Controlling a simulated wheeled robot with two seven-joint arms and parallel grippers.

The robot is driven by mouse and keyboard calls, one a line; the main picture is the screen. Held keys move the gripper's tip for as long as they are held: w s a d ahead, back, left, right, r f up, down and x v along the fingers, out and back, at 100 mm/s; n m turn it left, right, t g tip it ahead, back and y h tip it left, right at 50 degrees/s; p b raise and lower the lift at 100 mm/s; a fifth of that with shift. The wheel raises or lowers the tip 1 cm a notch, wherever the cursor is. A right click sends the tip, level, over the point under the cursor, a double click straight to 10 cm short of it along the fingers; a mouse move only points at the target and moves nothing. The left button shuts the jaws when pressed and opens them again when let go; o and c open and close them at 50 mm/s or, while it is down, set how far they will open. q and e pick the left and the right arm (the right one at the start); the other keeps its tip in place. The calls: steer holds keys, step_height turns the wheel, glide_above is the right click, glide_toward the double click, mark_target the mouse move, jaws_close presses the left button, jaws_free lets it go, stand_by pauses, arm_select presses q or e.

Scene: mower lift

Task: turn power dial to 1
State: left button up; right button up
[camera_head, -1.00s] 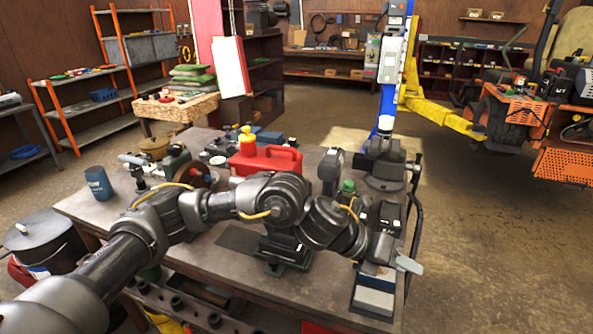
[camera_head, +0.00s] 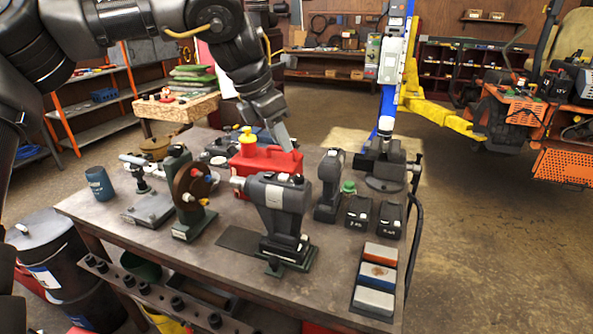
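A light grey control box (camera_head: 391,58) is fixed to the blue lift post (camera_head: 385,108) at the back, right of centre. A narrower grey box (camera_head: 372,55) with small coloured spots hangs just left of it. The power dial is too small to make out on either box. My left arm comes in across the top left, and my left gripper (camera_head: 281,136) points down above the back of the workbench, by the red fuel can (camera_head: 268,160). It is well apart from the boxes. I cannot tell its finger opening. My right gripper is not in view.
The workbench (camera_head: 225,212) holds a drill (camera_head: 281,205), a green-based grinder (camera_head: 187,190), two black batteries (camera_head: 375,217), a vise (camera_head: 385,170) and sharpening stones (camera_head: 376,278). A yellow lift arm (camera_head: 440,117) and an orange mower (camera_head: 515,118) stand right. The floor right of the bench is clear.

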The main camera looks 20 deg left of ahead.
mark_target(299, 177)
arm_select(q)
steer(key=p+x, duration=0.2)
steer(key=x, duration=0.8)
steer(key=shift+d, duration=0.1)
steer(key=shift+f, duration=0.1)
jaws_close()
